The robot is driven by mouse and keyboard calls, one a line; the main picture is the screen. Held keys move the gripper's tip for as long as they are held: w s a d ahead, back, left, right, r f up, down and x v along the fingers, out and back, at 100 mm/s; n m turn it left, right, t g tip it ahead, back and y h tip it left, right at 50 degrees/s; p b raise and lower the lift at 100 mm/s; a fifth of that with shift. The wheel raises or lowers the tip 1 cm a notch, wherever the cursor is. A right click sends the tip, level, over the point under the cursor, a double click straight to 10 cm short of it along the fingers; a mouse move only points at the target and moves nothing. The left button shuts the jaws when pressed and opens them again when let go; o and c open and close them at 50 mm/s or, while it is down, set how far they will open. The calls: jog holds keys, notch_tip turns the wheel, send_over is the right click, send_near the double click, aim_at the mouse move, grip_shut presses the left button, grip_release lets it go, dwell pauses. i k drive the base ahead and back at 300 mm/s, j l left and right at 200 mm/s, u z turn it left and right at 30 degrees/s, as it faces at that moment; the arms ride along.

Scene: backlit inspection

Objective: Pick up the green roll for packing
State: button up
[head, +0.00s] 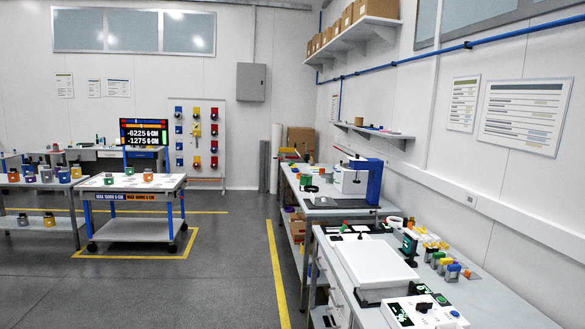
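A small green round thing (305,180), which looks like the green roll, sits on the left part of the middle bench (330,209) along the right wall. It is far off and small, so its exact shape is hard to tell. My gripper is not in view, so whether it is open or holds anything does not show.
The near bench at right carries a white flat-topped device (366,262), a white panel box (424,313) and several small coloured pots. A blue-and-white machine (360,180) stands on the middle bench. A wheeled cart (132,195) stands at left. The grey floor (215,275) between is clear.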

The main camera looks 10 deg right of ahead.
aim_at(305, 178)
jog(key=i+j, duration=0.15)
jog(key=i, duration=0.25)
jog(key=i+j, duration=0.1)
jog(key=i, duration=0.35)
jog(key=i+j, duration=0.15)
jog(key=i, duration=0.25)
jog(key=i+l, duration=0.1)
jog(key=i, duration=1.55)
jog(key=i+l+z, duration=0.1)
jog(key=i, duration=1.6)
jog(key=i+z, duration=0.1)
jog(key=i, duration=1.55)
jog(key=i+j, duration=0.15)
jog(key=i, duration=1.5)
jog(key=i+z, duration=0.8)
jog(key=z, duration=0.15)
jog(key=i+l+z, duration=0.15)
jog(key=z, duration=0.25)
jog(key=i+z, duration=0.6)
jog(key=z, duration=0.25)
